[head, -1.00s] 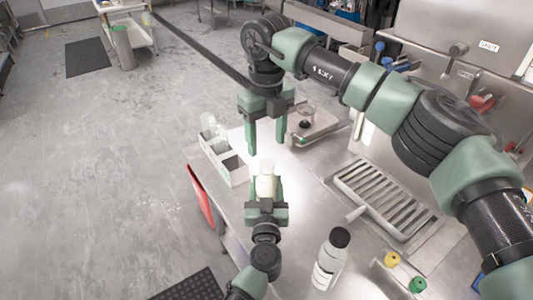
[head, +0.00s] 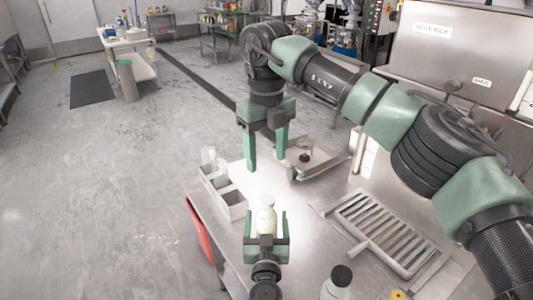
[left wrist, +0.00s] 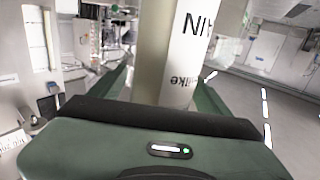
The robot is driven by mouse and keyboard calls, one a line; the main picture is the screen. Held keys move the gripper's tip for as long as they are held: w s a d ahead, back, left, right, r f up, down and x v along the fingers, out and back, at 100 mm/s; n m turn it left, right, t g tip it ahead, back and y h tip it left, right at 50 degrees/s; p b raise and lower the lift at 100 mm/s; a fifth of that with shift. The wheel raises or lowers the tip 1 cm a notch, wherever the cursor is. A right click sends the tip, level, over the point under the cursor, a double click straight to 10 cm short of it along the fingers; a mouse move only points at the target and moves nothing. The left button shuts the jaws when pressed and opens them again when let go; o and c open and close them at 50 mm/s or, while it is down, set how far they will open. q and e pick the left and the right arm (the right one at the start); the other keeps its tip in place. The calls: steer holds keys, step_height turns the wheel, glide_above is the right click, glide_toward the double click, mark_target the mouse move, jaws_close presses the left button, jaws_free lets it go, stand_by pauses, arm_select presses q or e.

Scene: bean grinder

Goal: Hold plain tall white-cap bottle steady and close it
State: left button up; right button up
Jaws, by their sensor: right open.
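A white bottle (head: 266,219) with a pale top stands upright between the fingers of my left gripper (head: 267,226), at the lower middle of the head view. In the left wrist view the bottle (left wrist: 180,50) shows close up, with dark lettering, between the green fingers. My left gripper appears shut on it. My right gripper (head: 266,158) hangs above and beyond the bottle, fingers pointing down, open and empty. A separate white cap cannot be made out.
A divided white bin (head: 233,208) with clear containers stands to the left. A metal tray (head: 318,166) with a small dark item lies behind. A slotted drain rack (head: 380,230) is at right. A black-capped bottle (head: 338,284) stands at the front.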

mark_target(267, 231)
arm_select(q)
steer(key=s, duration=0.7)
steer(key=shift+s, duration=0.4)
